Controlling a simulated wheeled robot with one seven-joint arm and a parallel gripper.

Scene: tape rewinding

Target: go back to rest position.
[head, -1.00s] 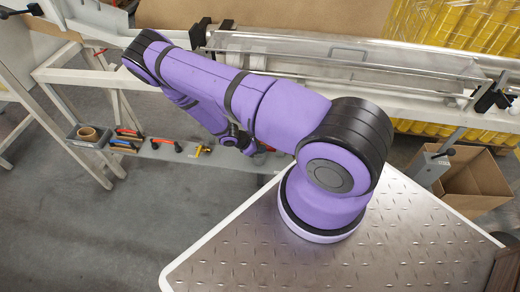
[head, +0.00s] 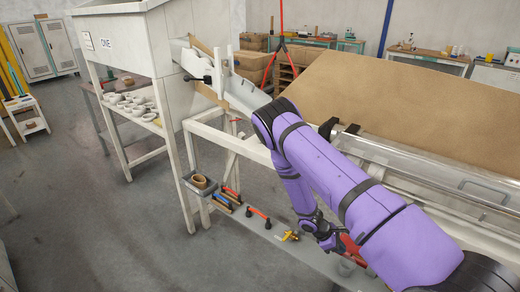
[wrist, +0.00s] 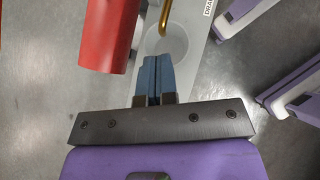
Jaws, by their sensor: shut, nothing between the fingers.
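My purple arm (head: 352,190) reaches in from the lower right in the head view. It bends at the black elbow and folds down towards the grey shelf (head: 283,243). My gripper (wrist: 157,62) shows in the wrist view with its two blue fingers together and nothing between them. A red cylinder (wrist: 105,35) is to the left of the fingertips, and a round grey cup-like part (wrist: 166,42) is just beyond them. Whether they touch I cannot tell. In the head view the gripper's tips are not clear near the forearm.
The shelf carries a tape roll (head: 199,181), a red-ended tool (head: 258,213) and a yellow tool (head: 289,236). A clear roller cover (head: 420,175) runs close behind my arm. Open floor lies at the left.

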